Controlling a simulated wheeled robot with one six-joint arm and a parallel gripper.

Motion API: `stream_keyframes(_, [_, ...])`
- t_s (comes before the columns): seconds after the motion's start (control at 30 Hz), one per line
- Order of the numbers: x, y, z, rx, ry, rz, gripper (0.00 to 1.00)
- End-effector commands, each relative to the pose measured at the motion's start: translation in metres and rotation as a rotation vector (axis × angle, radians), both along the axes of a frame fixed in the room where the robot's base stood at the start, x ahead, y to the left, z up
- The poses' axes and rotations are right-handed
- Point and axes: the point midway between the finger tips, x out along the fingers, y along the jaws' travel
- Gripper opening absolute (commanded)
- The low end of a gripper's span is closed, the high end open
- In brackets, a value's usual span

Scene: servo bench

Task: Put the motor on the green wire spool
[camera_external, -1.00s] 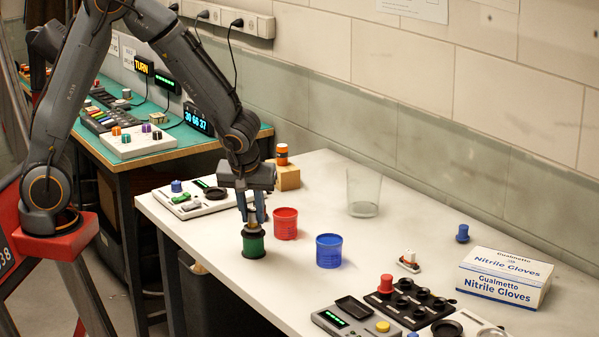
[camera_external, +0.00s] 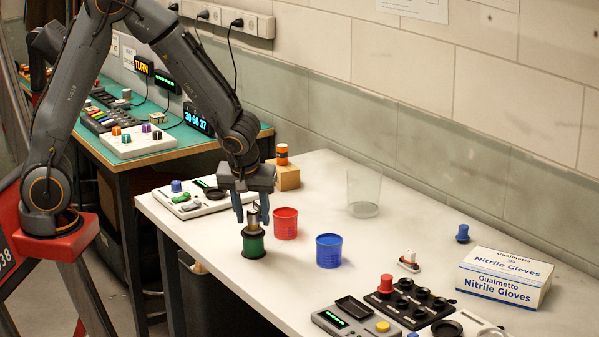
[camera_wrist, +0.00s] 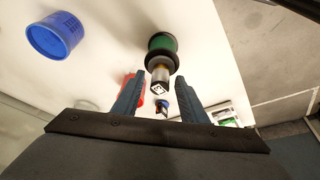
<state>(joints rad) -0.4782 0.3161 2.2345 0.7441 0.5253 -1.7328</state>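The green wire spool (camera_external: 253,246) stands upright on the white bench near its left front edge; it also shows in the wrist view (camera_wrist: 162,43). The motor (camera_external: 253,218), a small silvery cylinder, stands upright on top of the spool. In the wrist view the motor (camera_wrist: 159,76) sits at the spool's end, with its pale square-marked end toward me. My gripper (camera_external: 252,219) is open just above, its fingers apart on either side of the motor's upper part. In the wrist view a clear gap shows between the fingers (camera_wrist: 160,95), and nothing is held.
A red cup (camera_external: 285,224) stands right beside the spool, and a blue cup (camera_external: 329,251) farther right. A clear beaker (camera_external: 363,192), a wooden block (camera_external: 287,177) and a white device (camera_external: 200,200) stand behind. The bench's front edge is close to the spool.

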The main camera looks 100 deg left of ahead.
Motion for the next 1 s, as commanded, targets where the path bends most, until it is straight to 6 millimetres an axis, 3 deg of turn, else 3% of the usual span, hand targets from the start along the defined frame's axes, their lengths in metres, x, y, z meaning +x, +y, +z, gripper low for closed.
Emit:
stream_keyframes(0.17, [0.002,-0.006,0.018,0.003,-0.004,-0.001,0.39])
stream_keyframes(0.7, [0.001,-0.041,0.101,0.002,-0.004,-0.002,0.39])
stream_keyframes(1.0, [0.000,-0.046,0.113,-0.001,0.001,0.000,0.39])
